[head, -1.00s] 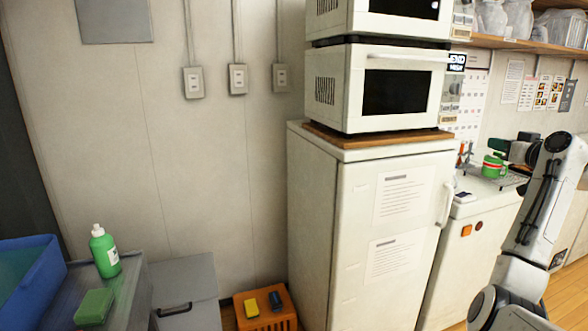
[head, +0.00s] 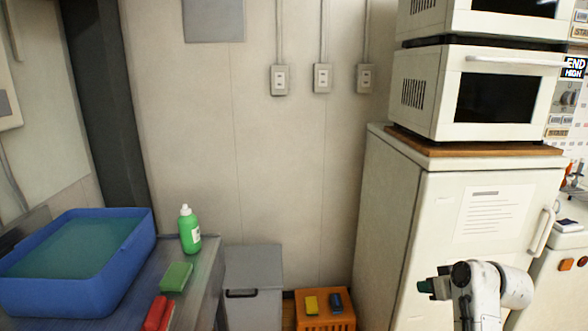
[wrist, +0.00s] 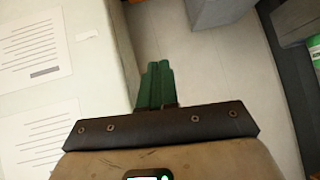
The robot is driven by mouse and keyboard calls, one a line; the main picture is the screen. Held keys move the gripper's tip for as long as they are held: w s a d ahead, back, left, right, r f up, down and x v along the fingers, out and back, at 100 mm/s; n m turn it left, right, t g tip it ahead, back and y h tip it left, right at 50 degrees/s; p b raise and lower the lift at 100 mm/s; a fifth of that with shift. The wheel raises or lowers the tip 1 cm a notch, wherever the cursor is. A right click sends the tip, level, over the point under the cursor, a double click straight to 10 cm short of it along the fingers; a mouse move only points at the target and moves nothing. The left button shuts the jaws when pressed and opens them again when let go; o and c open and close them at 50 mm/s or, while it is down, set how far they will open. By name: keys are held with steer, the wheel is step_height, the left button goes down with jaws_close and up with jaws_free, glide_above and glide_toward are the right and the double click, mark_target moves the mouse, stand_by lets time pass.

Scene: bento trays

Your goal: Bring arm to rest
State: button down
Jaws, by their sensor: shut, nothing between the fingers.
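My gripper (head: 430,287) shows at the lower right of the head view, in front of the white fridge (head: 400,220). Its green fingers point left. In the wrist view the fingers (wrist: 155,84) are together with nothing between them. They are over the floor, beside the fridge front (wrist: 112,25) with its paper notices. My arm is folded, with part of it hidden below the frame edge.
A blue basin (head: 140,245) of water, a green bottle (head: 190,232), a green sponge (head: 176,277) and a red object (head: 158,312) are on the left counter. A grey bin (head: 255,285) and orange crate (head: 325,322) stand by the wall. Microwaves (head: 420,100) sit on the fridge.

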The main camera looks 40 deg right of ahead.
steer(key=s+a+f+n+g+y, duration=0.1)
steer(key=a+f+g+y, duration=0.1)
steer(key=a+f, duration=0.65)
steer(key=s+a+f+n+g+y, duration=0.1)
steer(key=s+a+f+n+g, duration=0.15)
steer(key=a, duration=1.05)
steer(key=s+a+f+n+g, duration=0.2)
steer(key=s+a+f+g, duration=0.1)
steer(key=s+a, duration=0.9)
steer(key=shift+s+a+f, duration=0.3)
steer(key=shift+a+f, duration=0.35)
steer(key=shift+f, duration=0.15)
steer(key=shift+g, duration=0.25)
